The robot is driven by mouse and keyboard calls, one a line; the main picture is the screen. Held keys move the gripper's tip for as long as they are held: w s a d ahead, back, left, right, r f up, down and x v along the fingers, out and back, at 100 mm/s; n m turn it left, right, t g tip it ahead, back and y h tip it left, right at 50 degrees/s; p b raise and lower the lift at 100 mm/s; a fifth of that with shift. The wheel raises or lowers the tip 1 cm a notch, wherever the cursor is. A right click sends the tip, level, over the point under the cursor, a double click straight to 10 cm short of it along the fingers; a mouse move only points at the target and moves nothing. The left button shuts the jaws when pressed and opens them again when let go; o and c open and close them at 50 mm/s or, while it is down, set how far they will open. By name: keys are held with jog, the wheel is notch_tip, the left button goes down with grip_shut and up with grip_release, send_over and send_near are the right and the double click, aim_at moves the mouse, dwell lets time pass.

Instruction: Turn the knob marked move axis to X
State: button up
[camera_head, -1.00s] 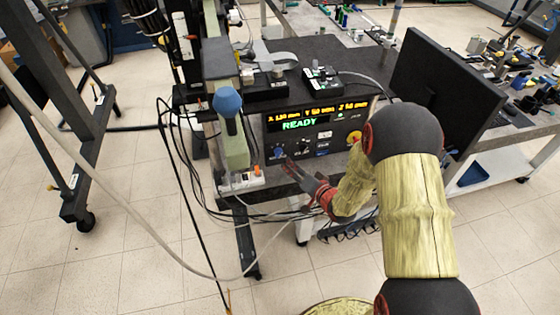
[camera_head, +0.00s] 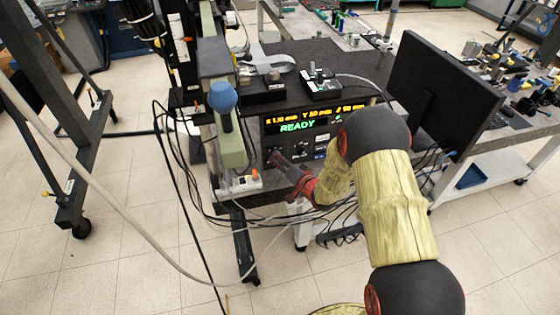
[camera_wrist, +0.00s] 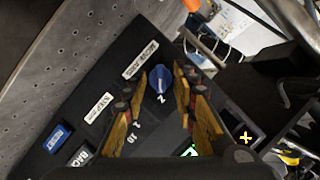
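A letter that looks like Z shows by the knob. My gripper (camera_head: 279,158) is at the lower left of the panel and hides the knob in the head view. In the wrist view my gripper (camera_wrist: 158,82) is open, its yellow-padded fingers on either side of the knob. Contact cannot be told.
Another label (camera_wrist: 98,108) and a blue button (camera_wrist: 57,138) share the panel. A monitor (camera_head: 428,85) stands right of the box. Loose cables (camera_head: 195,185) hang around the box and my arm.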

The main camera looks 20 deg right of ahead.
jog(key=shift+c, duration=1.1)
grip_shut()
jog(key=shift+n, duration=0.3)
jog(key=n+h+b, duration=0.1)
jog(key=n+h, duration=0.1)
jog(key=n, duration=0.2)
jog(key=n+h+b, duration=0.1)
jog(key=n+h, duration=0.2)
jog(key=a+n+h+b, duration=0.1)
jog(key=n+h+b, duration=0.1)
jog(key=n+h, duration=0.1)
jog(key=shift+a+n, duration=0.1)
jog(key=shift+n, duration=0.7)
